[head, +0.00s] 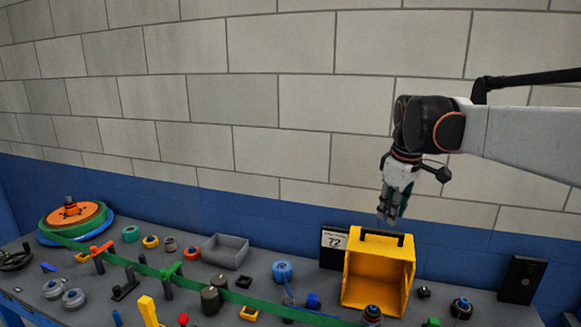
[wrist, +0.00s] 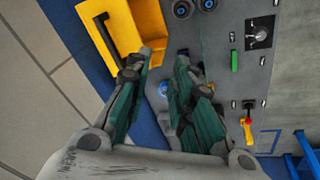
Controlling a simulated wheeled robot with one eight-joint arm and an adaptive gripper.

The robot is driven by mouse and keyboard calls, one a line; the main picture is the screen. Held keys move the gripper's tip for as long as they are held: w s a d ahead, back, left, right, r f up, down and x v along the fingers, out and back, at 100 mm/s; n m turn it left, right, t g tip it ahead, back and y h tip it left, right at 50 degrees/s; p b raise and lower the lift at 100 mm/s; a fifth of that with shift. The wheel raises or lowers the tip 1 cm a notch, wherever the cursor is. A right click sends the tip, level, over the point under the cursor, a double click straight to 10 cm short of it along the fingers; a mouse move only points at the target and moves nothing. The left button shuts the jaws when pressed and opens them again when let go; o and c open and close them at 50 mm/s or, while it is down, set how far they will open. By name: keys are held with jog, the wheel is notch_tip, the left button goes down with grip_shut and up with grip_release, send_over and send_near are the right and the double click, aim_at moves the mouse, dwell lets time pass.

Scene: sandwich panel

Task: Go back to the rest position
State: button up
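My gripper (head: 388,217) hangs at the end of my arm at the right of the head view, above and behind the yellow box (head: 365,268). Its fingers point down. In the wrist view my gripper (wrist: 168,62) shows two green-padded fingers with a gap between the tips and nothing held in it. The yellow box (wrist: 140,25) lies beyond the fingertips at the upper left of that view. The rest position itself is not marked in either view.
The grey workbench (head: 140,300) carries a green belt (head: 185,284), a grey tray (head: 226,251), a reel (head: 75,216) and several small parts. A black panel (head: 521,279) stands at the right. The block wall (head: 280,100) runs behind; the air above the bench is free.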

jog(key=s+a+f+m+t+b, duration=0.1)
jog(key=s+f+m+b, duration=0.1)
jog(key=s+f, duration=0.3)
jog(key=s+a+f+m+t+b, duration=0.1)
jog(key=s+f, duration=0.5)
jog(key=s, duration=0.7)
jog(key=s+a+f+m+t+b, duration=0.2)
jog(key=s+f+m, duration=0.3)
jog(key=s, duration=0.5)
jog(key=shift+a+f+b, duration=0.2)
jog(key=shift+f+b, duration=0.2)
jog(key=shift+f, duration=0.35)
